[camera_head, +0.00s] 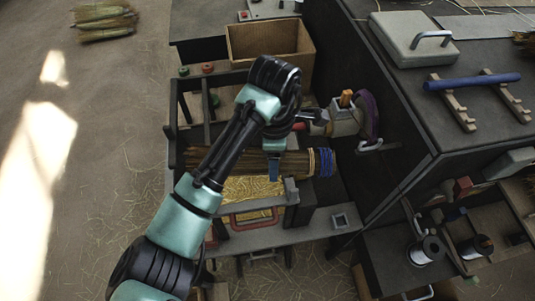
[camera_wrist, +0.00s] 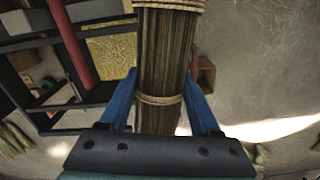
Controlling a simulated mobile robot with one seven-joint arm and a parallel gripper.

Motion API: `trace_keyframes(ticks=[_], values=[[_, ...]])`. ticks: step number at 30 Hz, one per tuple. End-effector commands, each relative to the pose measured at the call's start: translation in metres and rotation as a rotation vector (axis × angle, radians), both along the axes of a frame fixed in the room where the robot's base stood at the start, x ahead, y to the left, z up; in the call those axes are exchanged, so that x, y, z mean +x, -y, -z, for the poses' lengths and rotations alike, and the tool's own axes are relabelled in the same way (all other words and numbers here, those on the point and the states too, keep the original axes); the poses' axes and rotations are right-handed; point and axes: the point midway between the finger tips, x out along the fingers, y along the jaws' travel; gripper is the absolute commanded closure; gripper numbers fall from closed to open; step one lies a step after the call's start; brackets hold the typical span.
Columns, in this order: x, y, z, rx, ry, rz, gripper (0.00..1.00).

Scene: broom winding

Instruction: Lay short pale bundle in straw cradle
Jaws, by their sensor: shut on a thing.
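My gripper (camera_head: 274,165) is shut on a long brown straw bundle (camera_head: 296,163), one blue finger showing against its side. The bundle lies level, with tan and blue bands at its right end. In the wrist view the bundle (camera_wrist: 165,60) runs between my two blue fingers (camera_wrist: 160,105), with a tan tie near them. Below it in the head view is a dark-framed tray with yellow straw (camera_head: 250,188). The straw also shows in the wrist view (camera_wrist: 113,52). My arm hides part of the bundle and tray. I cannot tell which part is the straw cradle.
Several bundles (camera_head: 105,22) lie on the floor at the top left. An open cardboard box (camera_head: 268,42) stands behind the frame. A dark bench at right bears a grey case (camera_head: 413,38) and a blue rod (camera_head: 472,82) on wooden rests. Wire spools (camera_head: 427,250) sit at lower right.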

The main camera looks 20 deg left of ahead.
Motion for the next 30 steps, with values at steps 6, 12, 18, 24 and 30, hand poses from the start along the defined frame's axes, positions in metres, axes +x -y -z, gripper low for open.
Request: trace_keyframes(ticks=[6, 12, 18, 24, 30], values=[[-0.004, -0.013, 0.002, -0.001, 0.002, -0.194, 0.92], [-0.004, -0.014, 0.01, 0.0, 0.003, -0.203, 0.92], [-0.004, -0.014, 0.026, 0.001, 0.003, -0.2, 0.92], [-0.004, -0.014, 0.045, 0.003, 0.003, -0.199, 0.92], [-0.004, -0.014, 0.064, 0.003, 0.004, -0.199, 0.92]])
